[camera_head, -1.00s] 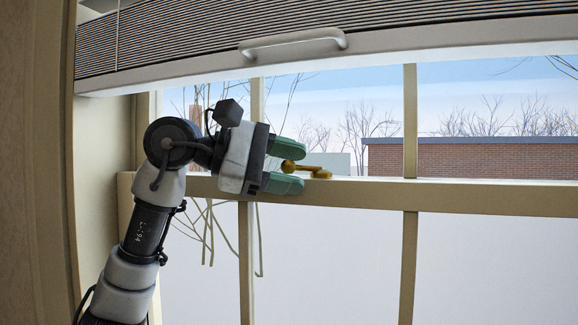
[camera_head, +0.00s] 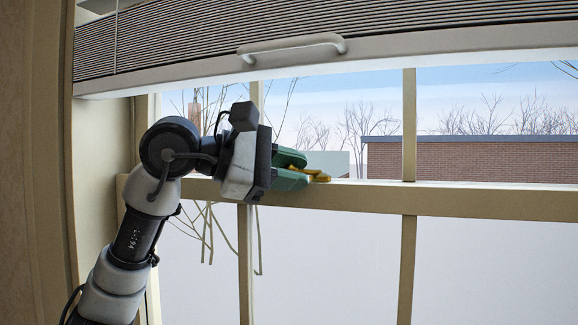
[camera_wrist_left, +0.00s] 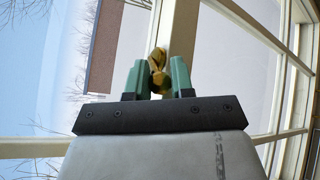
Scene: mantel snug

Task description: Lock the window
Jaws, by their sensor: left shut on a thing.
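The window (camera_head: 480,200) fills most of the head view, with a horizontal meeting rail across its middle. A small brass latch (camera_head: 320,177) sits on top of that rail. My left gripper (camera_head: 303,172) reaches in from the left at rail height. Its green fingers are shut on the latch and hide part of it. In the left wrist view the brass latch (camera_wrist_left: 157,72) shows between the two green fingertips (camera_wrist_left: 158,76). My right gripper is in neither view.
A pleated blind with a bottom bar and white handle (camera_head: 292,46) hangs above the gripper. The window frame and wall (camera_head: 100,180) stand close at the left. The rail is clear to the right of the latch.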

